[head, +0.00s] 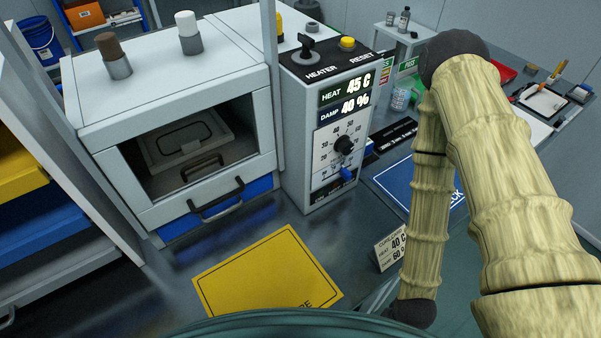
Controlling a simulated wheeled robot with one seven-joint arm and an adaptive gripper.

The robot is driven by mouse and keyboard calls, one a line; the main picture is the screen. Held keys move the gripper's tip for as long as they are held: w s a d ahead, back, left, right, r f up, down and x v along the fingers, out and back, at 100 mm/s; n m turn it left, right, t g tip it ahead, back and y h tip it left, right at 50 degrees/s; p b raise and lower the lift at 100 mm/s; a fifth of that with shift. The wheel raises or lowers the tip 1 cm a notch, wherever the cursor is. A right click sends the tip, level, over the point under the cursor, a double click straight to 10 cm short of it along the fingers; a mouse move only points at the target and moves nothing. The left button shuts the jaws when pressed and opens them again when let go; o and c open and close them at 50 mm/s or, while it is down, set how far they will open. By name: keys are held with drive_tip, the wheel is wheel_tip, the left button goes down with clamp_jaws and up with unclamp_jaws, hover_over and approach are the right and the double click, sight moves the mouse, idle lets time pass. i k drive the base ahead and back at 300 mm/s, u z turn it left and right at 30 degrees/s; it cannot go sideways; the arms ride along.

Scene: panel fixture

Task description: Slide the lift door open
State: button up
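The lift door (150,210) appears to be the pale front of the white cabinet (160,85) on the left, with a black bar handle (216,199) along its lower edge. It looks down, with a blue strip (240,198) showing below. Through its window I see a grey lidded box (185,140) and another handle (203,168). I cannot tell whether the window is glazed. My arm, tan and bamboo-like, bends down on the right, well apart from the door. My gripper is out of view.
A control column (310,130) reading HEAT 45 C and DAMP 40 % stands right of the cabinet. A yellow mat (265,275) lies in front, and a blue mat (410,185) lies to the right. A small card (390,248) stands near my arm. Shelving (75,200) flanks the left.

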sight(101, 139)
drive_tip(key=u, duration=0.25)
drive_tip(key=k, duration=1.25)
drive_tip(key=z, duration=0.25)
drive_tip(key=i, duration=0.4)
drive_tip(key=u, duration=0.05)
